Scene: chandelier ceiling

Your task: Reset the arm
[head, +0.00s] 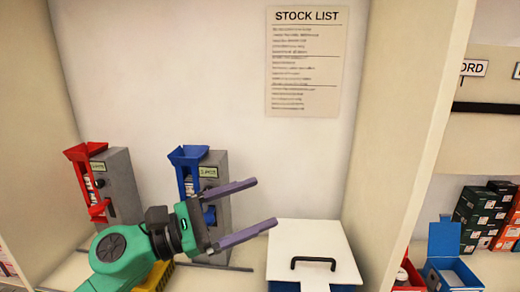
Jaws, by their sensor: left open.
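My left gripper (254,212) shows in the head view, at the end of my green arm that comes in from the lower left. Its two purple-grey fingers are spread apart and point right, with nothing between them. It is in front of a grey dispenser with a blue top (188,155) and hides part of it. My right gripper is not in view.
A grey dispenser with a red chute (84,170) stands at the left. A blue box with a white lid (306,240) and black handle is right of my gripper. A stock list (306,60) hangs behind. A shelf divider (408,110) stands to the right, with an open blue box (444,240) beyond it.

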